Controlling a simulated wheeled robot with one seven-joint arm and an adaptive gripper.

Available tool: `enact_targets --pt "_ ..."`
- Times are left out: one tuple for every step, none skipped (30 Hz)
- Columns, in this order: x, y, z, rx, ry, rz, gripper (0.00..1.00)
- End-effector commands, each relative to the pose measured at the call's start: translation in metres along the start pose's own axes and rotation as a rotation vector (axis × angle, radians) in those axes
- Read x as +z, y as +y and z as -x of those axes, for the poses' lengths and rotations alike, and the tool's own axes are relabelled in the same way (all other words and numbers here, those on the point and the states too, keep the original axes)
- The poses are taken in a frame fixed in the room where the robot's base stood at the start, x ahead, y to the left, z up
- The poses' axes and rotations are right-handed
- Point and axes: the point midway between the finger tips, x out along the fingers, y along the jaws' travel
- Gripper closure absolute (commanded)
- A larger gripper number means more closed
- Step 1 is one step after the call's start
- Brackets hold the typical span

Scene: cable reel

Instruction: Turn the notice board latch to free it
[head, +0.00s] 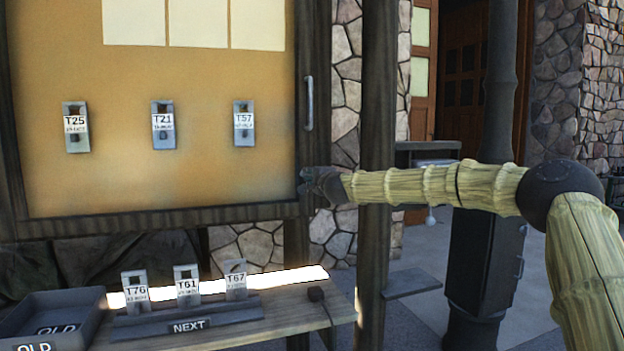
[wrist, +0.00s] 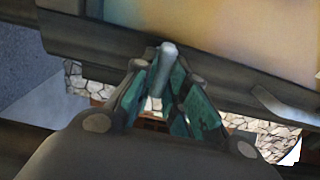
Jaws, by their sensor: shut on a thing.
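The notice board (head: 200,180) has a tan panel in a dark wooden frame. My gripper (head: 308,186) is at the lower right of this frame, with my arm reaching in from the right. In the wrist view my gripper (wrist: 162,98) has its fingers closed around a grey rounded latch (wrist: 166,56) at the edge of the dark frame. The latch's base is partly hidden by the fingers. A metal pull handle (head: 309,103) is on the right frame, above my gripper; part of it also shows in the wrist view (wrist: 275,106).
Tags T25 (head: 76,127), T21 (head: 163,125) and T57 (head: 244,123) hang on the board. Below, a bench (head: 270,318) carries a NEXT rack (head: 140,326) with three tags and an OLD tray (head: 90,305). A dark post (head: 376,220) stands close to my arm.

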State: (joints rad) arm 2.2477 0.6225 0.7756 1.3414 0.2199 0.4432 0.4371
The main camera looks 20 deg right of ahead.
Motion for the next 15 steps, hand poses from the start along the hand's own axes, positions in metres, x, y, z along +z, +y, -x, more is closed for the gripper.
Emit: enact_targets --pt "-0.0022 0.0006 -0.0001 0.0 0.003 -0.006 1.0" --pt "-0.0022 0.0005 -0.0001 0.0 0.003 -0.007 1.0" --pt "-0.0022 0.0005 -0.0001 0.0 0.003 -0.008 1.0" --pt "-0.0022 0.0005 -0.0001 0.0 0.003 -0.008 1.0" --pt "-0.0022 0.0004 -0.0001 0.0 0.003 -0.009 1.0" --pt "-0.0022 0.0004 -0.0001 0.001 0.003 -0.008 1.0" --pt "-0.0022 0.0004 -0.0001 0.0 0.003 -0.008 1.0" --pt "-0.0022 0.0004 -0.0001 0.001 0.003 -0.008 1.0" --pt "-0.0022 0.0004 -0.0001 0.0 0.003 -0.008 1.0" --pt "-0.0023 0.0004 -0.0001 0.001 0.003 -0.008 1.0" --pt "-0.0023 0.0004 -0.0001 0.0 0.003 -0.008 1.0" --pt "-0.0022 0.0005 -0.0001 0.001 0.003 -0.008 0.8" --pt "-0.0022 0.0005 -0.0001 0.001 0.003 -0.008 0.75" --pt "-0.0021 0.0005 -0.0001 0.001 0.003 -0.008 0.69" --pt "-0.002 0.0005 -0.0001 0.001 0.003 -0.007 0.64"
